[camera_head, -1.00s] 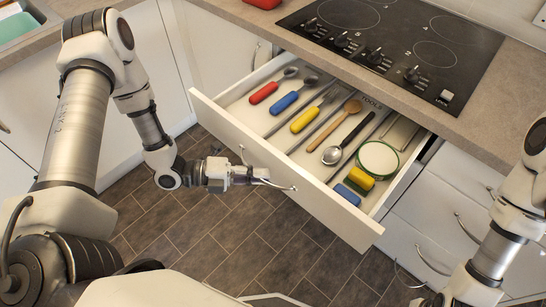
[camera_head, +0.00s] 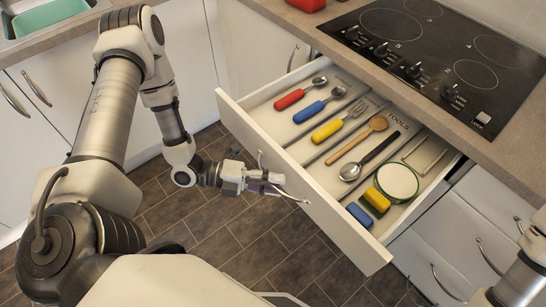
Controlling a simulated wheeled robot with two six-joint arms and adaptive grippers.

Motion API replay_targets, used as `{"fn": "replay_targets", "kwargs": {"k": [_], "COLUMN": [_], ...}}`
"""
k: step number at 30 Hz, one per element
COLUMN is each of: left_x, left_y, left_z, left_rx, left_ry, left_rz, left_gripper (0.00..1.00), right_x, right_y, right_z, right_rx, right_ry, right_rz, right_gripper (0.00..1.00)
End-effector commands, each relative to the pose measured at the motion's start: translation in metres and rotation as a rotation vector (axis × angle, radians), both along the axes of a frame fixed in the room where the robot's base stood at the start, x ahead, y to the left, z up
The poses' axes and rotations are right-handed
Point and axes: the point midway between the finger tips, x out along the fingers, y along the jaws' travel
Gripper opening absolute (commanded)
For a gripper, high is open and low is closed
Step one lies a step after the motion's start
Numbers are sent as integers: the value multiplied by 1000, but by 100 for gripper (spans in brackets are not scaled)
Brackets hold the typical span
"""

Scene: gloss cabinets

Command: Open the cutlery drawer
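The cutlery drawer (camera_head: 315,205) stands pulled far out below the hob. Its white front faces me, and a curved metal handle (camera_head: 300,200) runs along it. Inside lie red, blue and yellow handled cutlery (camera_head: 328,130), a wooden spoon (camera_head: 355,142), a metal spoon, a round green-rimmed item (camera_head: 397,181) and a yellow-green sponge. My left gripper (camera_head: 274,184) is at the middle of the handle, with its fingers closed around the bar; part of the bar is hidden behind them. My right arm shows only at the lower right corner, and its gripper is out of view.
The black hob (camera_head: 430,50) and worktop (camera_head: 355,60) are above the drawer. Closed drawers with handles (camera_head: 440,270) stand at the right. White cabinet doors (camera_head: 50,110) and a sink (camera_head: 45,15) are at the left. Dark tiled floor is clear below the drawer.

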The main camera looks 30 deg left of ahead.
Motion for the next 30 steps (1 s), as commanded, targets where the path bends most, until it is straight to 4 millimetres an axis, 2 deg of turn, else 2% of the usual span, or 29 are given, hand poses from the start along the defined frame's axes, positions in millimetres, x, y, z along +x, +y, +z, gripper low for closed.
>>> {"fn": "replay_targets", "kwargs": {"k": [7,15,19,30], "left_x": [-3,-21,-27,-31], "left_y": [10,50,63,68], "left_z": [2,8,10,10], "left_rx": [-1,-1,-2,0], "left_ry": [-1,-4,-3,0], "left_rz": [4,9,4,0], "left_gripper": [37,37,37,37], "right_x": [0,0,0,0], "right_y": [0,0,0,0], "right_z": [0,0,0,0], "right_rx": [0,0,0,0], "right_ry": [0,0,0,0], "right_rz": [0,0,0,0], "right_gripper": [40,40,40,40]}}
